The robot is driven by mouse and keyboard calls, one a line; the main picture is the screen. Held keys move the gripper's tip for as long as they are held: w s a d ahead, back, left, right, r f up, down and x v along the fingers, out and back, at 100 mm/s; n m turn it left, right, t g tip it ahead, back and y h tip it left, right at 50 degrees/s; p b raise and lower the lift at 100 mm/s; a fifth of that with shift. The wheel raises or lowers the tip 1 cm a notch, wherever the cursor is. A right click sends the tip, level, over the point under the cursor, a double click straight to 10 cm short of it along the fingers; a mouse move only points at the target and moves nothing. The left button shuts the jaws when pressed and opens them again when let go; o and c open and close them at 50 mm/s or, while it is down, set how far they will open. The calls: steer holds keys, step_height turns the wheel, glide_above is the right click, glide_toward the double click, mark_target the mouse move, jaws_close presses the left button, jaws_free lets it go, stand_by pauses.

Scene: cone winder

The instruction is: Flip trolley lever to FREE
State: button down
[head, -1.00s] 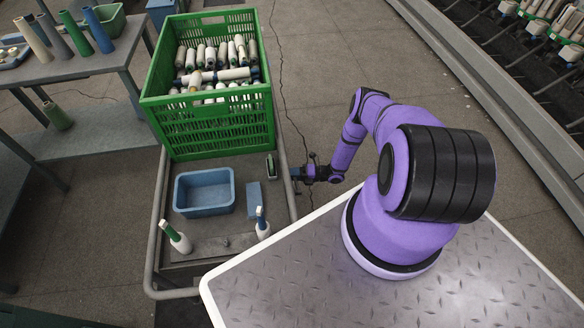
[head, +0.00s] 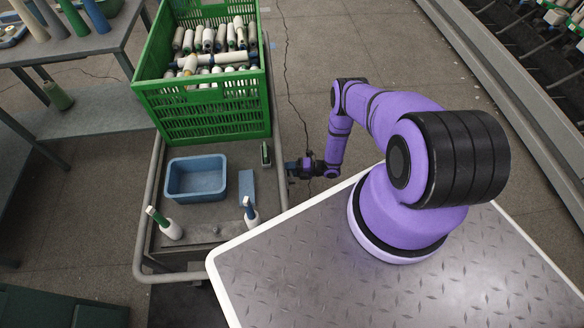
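The trolley (head: 147,205) is a grey tube-framed cart on the left of my base in the head view. I cannot clearly pick out its lever. A small green and pale upright piece (head: 265,154) stands by its right rail; I cannot tell whether this is the lever. My gripper (head: 290,170) is just outside the right rail, low and pointing left at the trolley, a little nearer to me than that piece. Its fingers are small and dark, and I cannot tell whether they are open or touch the rail. Nothing is visibly held.
The trolley carries a green crate (head: 205,117) of yarn cones, a blue bin (head: 167,187), a blue block (head: 247,188) and two cones standing at the front. A grey table (head: 75,48) is at upper left. Machinery lines the upper right. Floor is clear beyond my arm.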

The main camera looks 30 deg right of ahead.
steer(key=shift+s+f, duration=0.1)
steer(key=shift+s, duration=0.15)
steer(key=c, duration=0.7)
jaws_free()
steer(key=shift+w, duration=0.1)
steer(key=v, duration=1.1)
